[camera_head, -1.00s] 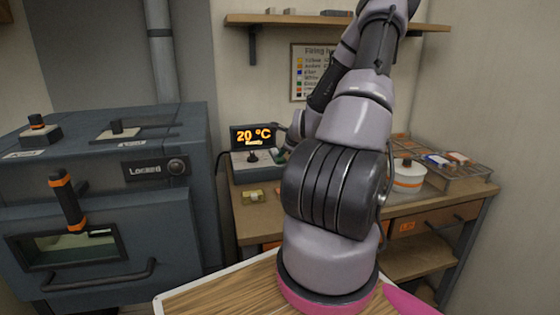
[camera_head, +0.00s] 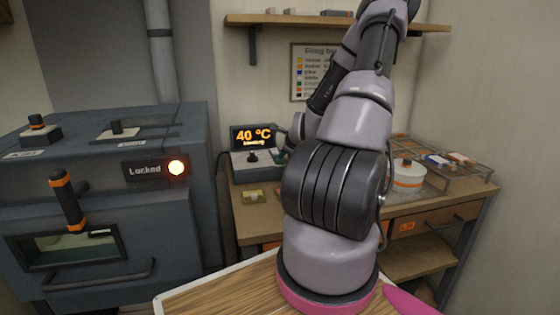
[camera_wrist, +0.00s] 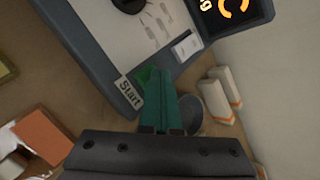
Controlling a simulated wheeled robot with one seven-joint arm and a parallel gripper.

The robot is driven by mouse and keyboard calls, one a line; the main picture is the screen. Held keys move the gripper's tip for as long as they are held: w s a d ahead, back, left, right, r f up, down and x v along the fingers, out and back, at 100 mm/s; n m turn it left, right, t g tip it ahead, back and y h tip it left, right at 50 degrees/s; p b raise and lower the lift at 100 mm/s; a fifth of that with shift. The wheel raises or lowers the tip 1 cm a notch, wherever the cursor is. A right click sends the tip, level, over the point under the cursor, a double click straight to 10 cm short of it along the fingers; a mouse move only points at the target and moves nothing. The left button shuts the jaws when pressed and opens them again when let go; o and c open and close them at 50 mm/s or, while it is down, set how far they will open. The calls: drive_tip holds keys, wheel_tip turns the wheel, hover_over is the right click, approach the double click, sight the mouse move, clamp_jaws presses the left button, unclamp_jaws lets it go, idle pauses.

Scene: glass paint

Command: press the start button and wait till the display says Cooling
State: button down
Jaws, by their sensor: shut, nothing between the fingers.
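The control box (camera_head: 258,172) stands on the workbench, and its display (camera_head: 253,137) reads 40 °C with a small word below, too blurred to read surely. In the wrist view the box top (camera_wrist: 130,45) carries a "Start" label (camera_wrist: 129,91), and a green start button (camera_wrist: 145,76) shows partly beside it. My gripper (camera_wrist: 158,74) has green fingers, held together and empty, with their tips over the button. I cannot tell whether they touch it. In the head view my arm hides most of the gripper. The display (camera_wrist: 235,10) is partly cut off in the wrist view.
A white pot (camera_head: 408,176) and a rack with coloured pieces (camera_head: 450,165) stand on the bench at right. A small yellowish block (camera_head: 254,197) lies before the box.

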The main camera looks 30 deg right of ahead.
sight(282, 161)
drive_tip(key=shift+r, duration=0.8)
drive_tip(key=shift+r, duration=0.1)
drive_tip(key=shift+r, duration=2.45)
